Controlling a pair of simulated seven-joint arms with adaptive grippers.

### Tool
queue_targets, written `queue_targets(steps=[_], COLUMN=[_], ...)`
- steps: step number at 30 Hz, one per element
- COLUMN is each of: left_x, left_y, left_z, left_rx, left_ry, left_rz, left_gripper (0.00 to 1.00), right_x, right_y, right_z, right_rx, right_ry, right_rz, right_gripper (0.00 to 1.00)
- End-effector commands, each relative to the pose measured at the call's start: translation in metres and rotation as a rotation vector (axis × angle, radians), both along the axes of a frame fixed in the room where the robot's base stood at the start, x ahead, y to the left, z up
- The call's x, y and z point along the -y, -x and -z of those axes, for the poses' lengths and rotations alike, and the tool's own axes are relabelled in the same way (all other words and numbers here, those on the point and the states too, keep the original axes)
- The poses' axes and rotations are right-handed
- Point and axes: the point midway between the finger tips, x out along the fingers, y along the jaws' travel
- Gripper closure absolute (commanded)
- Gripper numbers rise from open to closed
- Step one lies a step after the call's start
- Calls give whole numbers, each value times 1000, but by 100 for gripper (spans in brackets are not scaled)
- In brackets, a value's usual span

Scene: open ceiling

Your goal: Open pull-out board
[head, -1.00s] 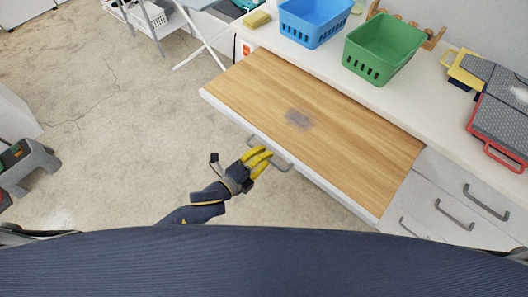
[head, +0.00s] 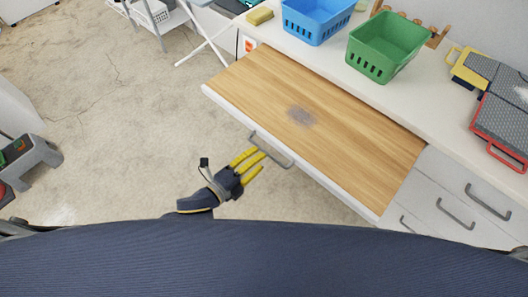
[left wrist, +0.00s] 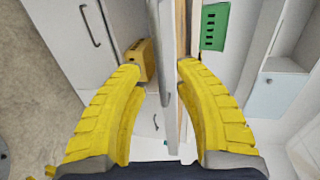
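The pull-out board (head: 330,120), with a wood-grain top and white front edge, stands well out from the white counter. Its grey bar handle (head: 272,154) is on the front edge. My left gripper (head: 257,160), with yellow fingers, is just in front of the handle, below it in the head view. In the left wrist view the left gripper (left wrist: 161,66) is open, its fingers apart on either side. The grey handle (left wrist: 168,110) and the board's edge show beyond and between the fingertips, not clasped. My right gripper is not in view.
A blue basket (head: 316,20) and a green basket (head: 386,48) stand on the counter (head: 440,110) behind the board. Closed drawers with grey handles (head: 455,214) are at the right. Bare floor (head: 110,110) lies to the left.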

Motion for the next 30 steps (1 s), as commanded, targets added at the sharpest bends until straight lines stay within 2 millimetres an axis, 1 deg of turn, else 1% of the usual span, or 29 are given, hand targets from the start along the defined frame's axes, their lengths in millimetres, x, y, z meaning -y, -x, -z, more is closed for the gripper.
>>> queue_targets(steps=[1, 6, 12, 19, 30], left_x=[-7, -24, -38, -45, -47], left_y=[8, 29, 46, 55, 57], left_z=[-1, -7, -12, -15, -15], left_rx=[-2, -2, -1, -1, 1], left_ry=[-3, -1, -1, 1, 1], left_rz=[0, 0, 0, 0, 0], left_gripper=[68, 68, 68, 68, 68], right_x=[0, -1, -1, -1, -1], right_y=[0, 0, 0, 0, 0], right_z=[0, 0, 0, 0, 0], right_rx=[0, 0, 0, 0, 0], right_ry=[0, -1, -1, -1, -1], right_rz=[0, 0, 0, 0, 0], right_gripper=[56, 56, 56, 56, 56])
